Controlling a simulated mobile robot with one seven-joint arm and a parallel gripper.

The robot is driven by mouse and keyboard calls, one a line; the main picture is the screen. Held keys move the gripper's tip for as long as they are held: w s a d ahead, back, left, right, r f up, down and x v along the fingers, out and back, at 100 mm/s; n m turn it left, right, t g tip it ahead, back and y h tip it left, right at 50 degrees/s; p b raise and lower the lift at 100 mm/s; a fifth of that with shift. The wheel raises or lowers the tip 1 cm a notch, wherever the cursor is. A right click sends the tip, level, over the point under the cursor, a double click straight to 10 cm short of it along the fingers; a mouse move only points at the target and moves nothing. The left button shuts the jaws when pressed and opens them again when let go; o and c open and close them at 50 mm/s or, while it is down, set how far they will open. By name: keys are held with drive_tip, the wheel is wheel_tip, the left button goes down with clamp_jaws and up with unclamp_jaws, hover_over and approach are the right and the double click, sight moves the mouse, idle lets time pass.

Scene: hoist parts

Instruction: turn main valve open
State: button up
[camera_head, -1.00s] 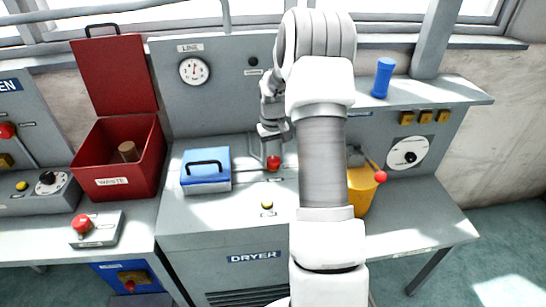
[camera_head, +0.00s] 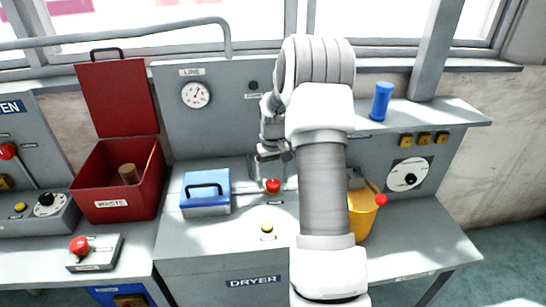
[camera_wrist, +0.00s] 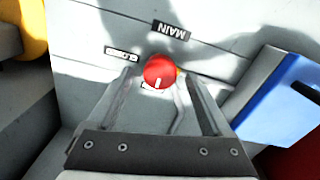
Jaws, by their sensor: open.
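The main valve is a round red knob (camera_wrist: 159,71) with a white mark on its lower edge in the wrist view, below the MAIN label (camera_wrist: 170,30). It also shows in the camera_head view (camera_head: 272,185), on the grey bench at the foot of the upright panel. My gripper (camera_wrist: 160,84) is open, with one finger on each side of the knob in the picture. In the camera_head view my gripper (camera_head: 271,156) is just above and behind the knob. I cannot tell whether the fingers touch it.
A blue box with a black handle (camera_head: 206,198) stands left of the knob. A red WASTE bin (camera_head: 100,192) with raised lid is farther left. A yellow bucket (camera_head: 363,215) stands to the right. A yellow button (camera_head: 267,227) is in front. The LINE gauge (camera_head: 195,95) is behind.

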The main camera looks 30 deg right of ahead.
sight(272, 183)
wheel_tip(272, 183, up, 16)
drive_tip(key=p, duration=0.1)
drive_tip(key=shift+r, duration=0.25)
idle(0.4)
drive_tip(key=s+a+r+n+t, duration=0.1)
drive_tip(key=s+a+r, duration=0.4)
drive_tip(key=a, duration=0.3)
drive_tip(key=s+a+r+n+t, duration=0.1)
drive_tip(key=s+a+r+t, duration=0.1)
drive_tip(key=s+a+r, duration=0.4)
drive_tip(key=s+a+f+t, duration=0.2)
drive_tip(key=s+a, duration=0.8)
drive_tip(key=s, duration=0.3)
drive_tip(key=shift+s+f+n+t+p, duration=0.15)
drive_tip(key=shift+s+n+t+p, duration=0.15)
drive_tip(key=shift+n+p, duration=0.1)
